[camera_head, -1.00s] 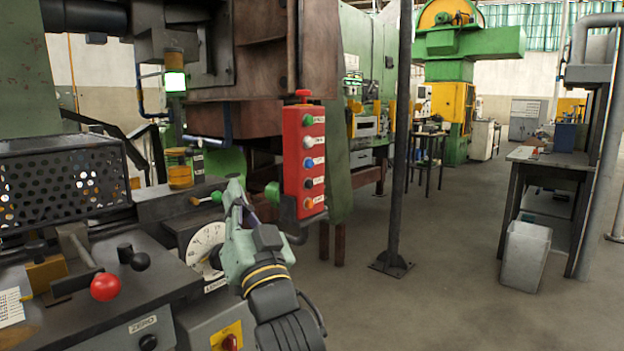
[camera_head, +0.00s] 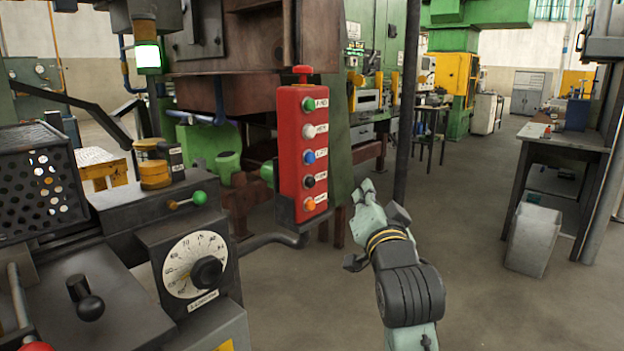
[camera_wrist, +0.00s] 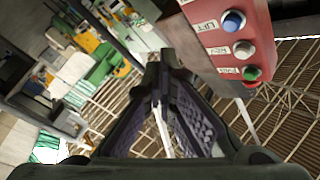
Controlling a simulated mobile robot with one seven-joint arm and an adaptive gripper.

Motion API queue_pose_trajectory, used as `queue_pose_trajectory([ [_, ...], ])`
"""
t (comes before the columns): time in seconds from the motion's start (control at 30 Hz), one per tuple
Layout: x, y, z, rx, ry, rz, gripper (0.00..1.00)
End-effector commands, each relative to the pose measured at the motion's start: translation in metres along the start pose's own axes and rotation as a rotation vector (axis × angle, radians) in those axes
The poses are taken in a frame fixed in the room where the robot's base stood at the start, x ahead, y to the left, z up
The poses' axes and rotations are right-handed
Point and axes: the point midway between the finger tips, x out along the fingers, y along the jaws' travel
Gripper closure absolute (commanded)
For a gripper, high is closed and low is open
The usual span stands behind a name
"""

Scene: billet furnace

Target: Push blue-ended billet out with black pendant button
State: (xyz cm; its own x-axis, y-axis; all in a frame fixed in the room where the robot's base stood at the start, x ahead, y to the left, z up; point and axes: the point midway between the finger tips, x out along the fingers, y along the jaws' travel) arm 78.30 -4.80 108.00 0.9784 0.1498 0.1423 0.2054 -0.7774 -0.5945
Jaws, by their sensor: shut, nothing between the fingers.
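The red pendant (camera_head: 318,150) hangs upright on an arm in the head view. Its buttons run from green at the top through white and blue to black and orange. The black button (camera_head: 308,181) is in plain view, second from the bottom. My gripper (camera_head: 363,186) is shut and empty, to the right of the pendant at about the black button's height in the picture. The wrist view shows the closed fingers (camera_wrist: 160,65) with the pendant (camera_wrist: 262,45) at the upper right; the black button is outside that view. I see no blue-ended billet.
A dial box (camera_head: 192,262) and lever console stand at lower left, below the pendant. A dark post (camera_head: 407,110) rises behind my gripper. A workbench (camera_head: 565,142) and a pale bin (camera_head: 533,240) stand at right. The floor between is clear.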

Motion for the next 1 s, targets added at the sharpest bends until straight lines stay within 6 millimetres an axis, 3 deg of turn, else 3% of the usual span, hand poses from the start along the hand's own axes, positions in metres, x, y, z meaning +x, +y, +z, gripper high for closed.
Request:
queue_pose_trajectory([
  [0.37, 0.003, -0.003, 0.003, 0.000, -0.001, -0.002, 1.00],
  [1.0, 0.056, -0.042, 0.041, 0.000, -0.001, -0.002, 1.00],
])
